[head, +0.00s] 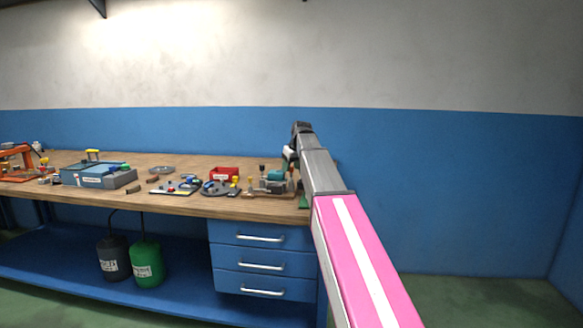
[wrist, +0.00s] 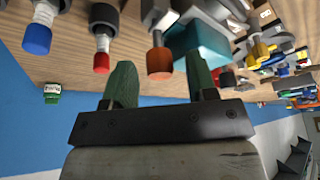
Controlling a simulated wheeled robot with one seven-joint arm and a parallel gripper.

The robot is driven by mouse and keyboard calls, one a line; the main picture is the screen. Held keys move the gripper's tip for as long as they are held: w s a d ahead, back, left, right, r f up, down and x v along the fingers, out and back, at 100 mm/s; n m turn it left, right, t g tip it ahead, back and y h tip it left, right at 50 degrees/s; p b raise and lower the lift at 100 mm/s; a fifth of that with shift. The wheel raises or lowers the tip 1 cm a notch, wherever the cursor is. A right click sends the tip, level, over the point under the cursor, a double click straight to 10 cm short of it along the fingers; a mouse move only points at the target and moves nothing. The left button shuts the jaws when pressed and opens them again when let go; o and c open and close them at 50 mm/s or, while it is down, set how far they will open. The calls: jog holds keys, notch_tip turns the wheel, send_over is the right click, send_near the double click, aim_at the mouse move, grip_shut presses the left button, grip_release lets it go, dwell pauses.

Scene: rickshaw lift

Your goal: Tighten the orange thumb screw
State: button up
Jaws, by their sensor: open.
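The orange thumb screw (wrist: 160,62) shows in the wrist view as a rounded orange knob on a brown and metal stem. My gripper (wrist: 158,66) is open, with its two green fingers on either side of the orange knob in the picture. No contact shows, and I cannot tell how deep the knob sits between the fingers. A red-tipped screw (wrist: 101,62) and a blue-tipped screw (wrist: 37,38) stand to the left of it. In the head view the thumb screw is too small to pick out and my arm covers part of that end of the bench.
A teal block (wrist: 203,42) sits close to the right finger. The wooden bench (head: 150,199) carries a red bin (head: 223,174), a grey-blue box (head: 98,177) and several small tools and fixtures. A blue wall (head: 450,190) stands behind.

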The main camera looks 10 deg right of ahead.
jog(key=shift+c, duration=0.3)
jog(key=c, duration=0.9)
jog(key=shift+o, duration=0.2)
jog(key=m, duration=0.2)
jog(key=m+h, duration=0.1)
jog(key=m, duration=0.1)
jog(key=shift+a+t+h, duration=0.1)
jog(key=shift+t+h, duration=0.2)
jog(key=m+h, duration=0.1)
jog(key=m, duration=0.4)
jog(key=shift+h, duration=0.4)
jog(key=m, duration=0.2)
jog(key=m+g+h, duration=0.1)
jog(key=m, duration=0.1)
jog(key=shift+w+a+m+h, duration=0.1)
jog(key=shift+a+m+h, duration=0.05)
jog(key=shift+m+h, duration=0.15)
jog(key=shift+m+g+h, duration=0.5)
jog(key=shift+m+g, duration=0.3)
jog(key=shift+m, duration=1.4)
